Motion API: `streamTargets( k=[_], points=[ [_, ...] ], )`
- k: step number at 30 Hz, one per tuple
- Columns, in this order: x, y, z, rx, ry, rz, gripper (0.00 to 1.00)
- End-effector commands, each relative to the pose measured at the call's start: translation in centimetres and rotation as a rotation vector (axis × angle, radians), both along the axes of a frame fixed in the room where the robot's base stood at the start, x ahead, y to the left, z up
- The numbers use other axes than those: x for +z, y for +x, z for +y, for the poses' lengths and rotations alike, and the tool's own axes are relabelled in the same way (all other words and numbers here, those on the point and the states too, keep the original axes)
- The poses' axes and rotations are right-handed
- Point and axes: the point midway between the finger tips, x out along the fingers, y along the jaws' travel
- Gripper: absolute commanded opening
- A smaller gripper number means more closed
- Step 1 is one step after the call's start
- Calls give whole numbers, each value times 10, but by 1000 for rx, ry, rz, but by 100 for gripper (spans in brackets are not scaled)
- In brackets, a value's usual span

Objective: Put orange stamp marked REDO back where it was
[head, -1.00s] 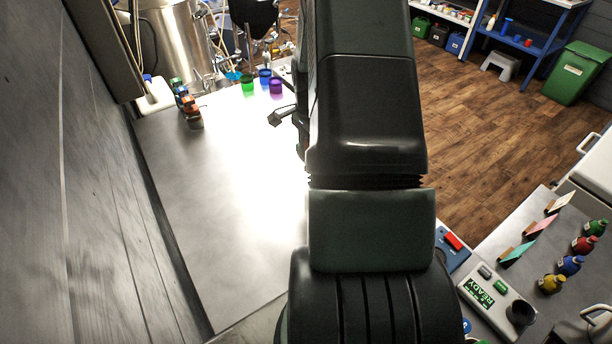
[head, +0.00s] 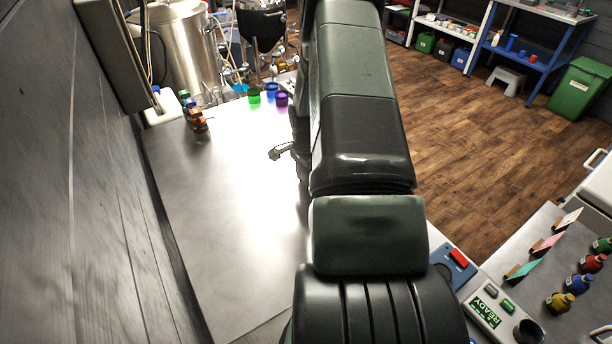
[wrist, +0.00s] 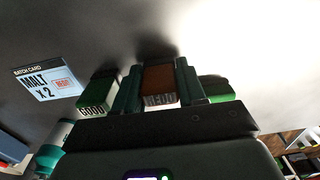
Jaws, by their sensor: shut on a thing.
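In the wrist view the orange-brown stamp marked REDO (wrist: 158,88) stands between the two dark green fingers of my gripper (wrist: 158,92). The fingers are shut on its sides, and its label faces the camera. A green stamp marked GOOD (wrist: 95,93) is just left of the left finger. Another green block (wrist: 217,89) is just right of the right finger; I can read no label on it. I cannot tell whether the REDO stamp touches the surface below. In the head view my arm hides the stamps and the fingers.
A batch card (wrist: 44,84) reading MALT X 2, with a red stamped mark, is left of the stamps. In the head view, green (head: 254,95), blue (head: 272,91) and purple (head: 281,99) cups stand at the bench's far edge. Much of the metal bench (head: 225,210) is clear.

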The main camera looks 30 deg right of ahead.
Motion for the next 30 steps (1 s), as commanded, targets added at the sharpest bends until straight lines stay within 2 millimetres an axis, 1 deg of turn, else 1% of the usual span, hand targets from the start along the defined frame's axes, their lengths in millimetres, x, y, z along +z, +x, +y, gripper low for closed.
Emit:
streamTargets(
  k=[7,8,12,13,20,23,26,29,30],
  points=[
    [-2,0,0,1,0,0,21],
    [-2,0,0,1,-1,0,42],
    [-2,0,0,1,-1,-1,63],
    [-2,0,0,1,-1,-1,66],
    [-1,0,0,0,0,-1,66],
    [2,0,0,0,-1,-2,66],
    [14,1,-1,0,-3,-3,66],
    [33,1,-1,-1,-3,-4,66],
    [42,1,-1,1,-4,-5,66]
  ],
)
